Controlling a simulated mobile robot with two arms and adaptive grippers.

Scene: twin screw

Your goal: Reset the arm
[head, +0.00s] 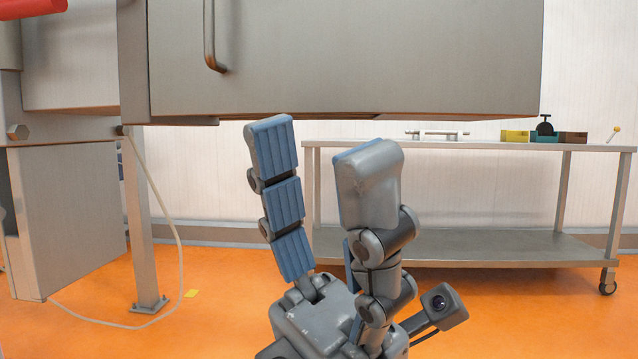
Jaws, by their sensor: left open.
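My left gripper (318,160) shows large in the lower middle of the head view, pointing up. Its grey fingers with blue ribbed pads stand apart, with nothing between them. Its fingertips show just below the lower edge of a big grey metal machine housing (350,60); I cannot tell whether they touch it. My right gripper is out of view.
A machine leg (143,225) and a pale cable (180,262) are at the left. Orange floor lies open between.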

